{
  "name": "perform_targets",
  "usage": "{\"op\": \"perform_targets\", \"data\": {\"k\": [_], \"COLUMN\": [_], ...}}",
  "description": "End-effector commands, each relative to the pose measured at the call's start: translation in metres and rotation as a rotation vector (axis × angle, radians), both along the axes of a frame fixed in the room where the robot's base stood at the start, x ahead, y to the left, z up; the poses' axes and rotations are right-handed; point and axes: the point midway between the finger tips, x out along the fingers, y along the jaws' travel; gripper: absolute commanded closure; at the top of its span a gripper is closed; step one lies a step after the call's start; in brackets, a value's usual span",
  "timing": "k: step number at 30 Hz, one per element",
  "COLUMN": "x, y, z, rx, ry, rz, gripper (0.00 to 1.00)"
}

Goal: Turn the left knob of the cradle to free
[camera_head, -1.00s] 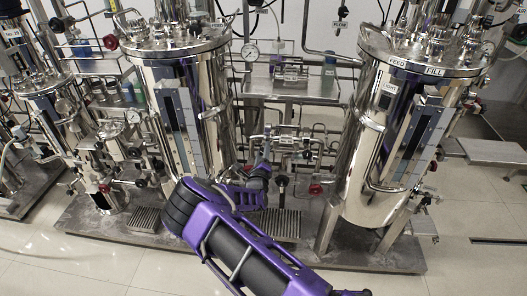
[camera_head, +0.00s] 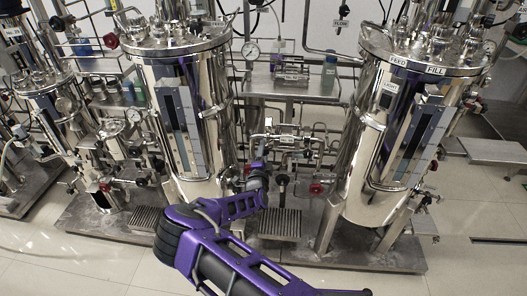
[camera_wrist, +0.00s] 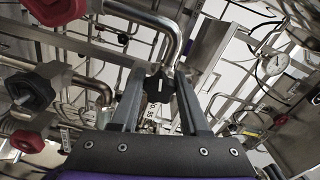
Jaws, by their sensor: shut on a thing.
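My gripper (camera_wrist: 158,100) reaches up in the wrist view with its two grey fingers on either side of a small black knob (camera_wrist: 157,86). The fingers are shut on this knob, which sits below a bent steel pipe. In the head view my gripper (camera_head: 258,166) is at the left side of the valve and pipe assembly (camera_head: 288,143) between the two large tanks. The knob is too small and covered there to make out. No label shows which way the knob points.
Steel tanks stand left (camera_head: 180,100) and right (camera_head: 400,130) of the assembly. In the wrist view, a black knob (camera_wrist: 30,88) and red knobs (camera_wrist: 27,141) stick out at left, and a gauge (camera_wrist: 273,64) is at right. A grating (camera_head: 279,224) lies below.

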Motion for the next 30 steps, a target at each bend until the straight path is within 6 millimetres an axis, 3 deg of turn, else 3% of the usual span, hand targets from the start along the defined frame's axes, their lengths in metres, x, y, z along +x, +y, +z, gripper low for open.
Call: {"op": "perform_targets", "data": {"k": [9,25,26,30], "x": [-0.0007,-0.0009,-0.0009,-0.0005], "y": [-0.0015,-0.0018,-0.0018,-0.0015], "z": [-0.0027,-0.0029,-0.0029,-0.0022], "rx": [-0.116,-0.136,-0.136,-0.135], "ry": [0.009,0.009,0.009,0.008], "rz": [-0.002,-0.002,-0.002,-0.002], "gripper": [1.00,1.00,0.51,0.26]}}
